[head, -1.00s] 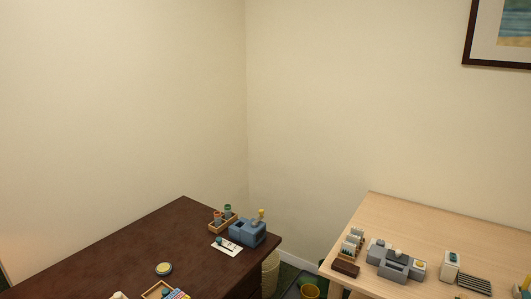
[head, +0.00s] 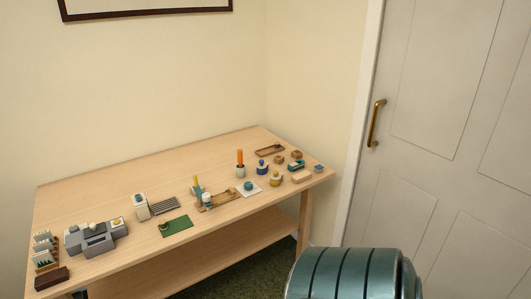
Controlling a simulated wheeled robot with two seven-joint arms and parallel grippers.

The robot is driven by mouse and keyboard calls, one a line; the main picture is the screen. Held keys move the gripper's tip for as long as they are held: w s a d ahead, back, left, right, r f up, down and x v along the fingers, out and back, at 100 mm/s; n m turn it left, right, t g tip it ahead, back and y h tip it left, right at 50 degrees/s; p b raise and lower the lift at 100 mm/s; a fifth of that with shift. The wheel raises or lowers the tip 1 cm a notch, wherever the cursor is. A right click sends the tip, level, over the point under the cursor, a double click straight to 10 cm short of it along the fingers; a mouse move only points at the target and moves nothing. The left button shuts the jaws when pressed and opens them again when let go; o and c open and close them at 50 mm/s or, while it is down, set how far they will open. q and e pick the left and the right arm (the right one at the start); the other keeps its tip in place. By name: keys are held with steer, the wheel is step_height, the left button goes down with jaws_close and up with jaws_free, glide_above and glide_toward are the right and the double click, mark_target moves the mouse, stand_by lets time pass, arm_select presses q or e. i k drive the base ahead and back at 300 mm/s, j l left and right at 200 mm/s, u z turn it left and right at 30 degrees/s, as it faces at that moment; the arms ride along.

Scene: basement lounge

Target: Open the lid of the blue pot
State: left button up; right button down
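A small blue pot (head: 262,168) stands toward the right part of the light wooden table (head: 110,195) in the head view. It is small in the picture; something sits on its top, which looks like a closed lid with a knob. Neither of my grippers is in view.
A grey block set (head: 95,238) and a green mat (head: 176,227) lie further left. A ribbed teal object (head: 350,275) stands in front; a door (head: 450,130) is at right.

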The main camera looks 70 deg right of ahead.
mark_target(261, 165)
steer(key=z, duration=2.1)
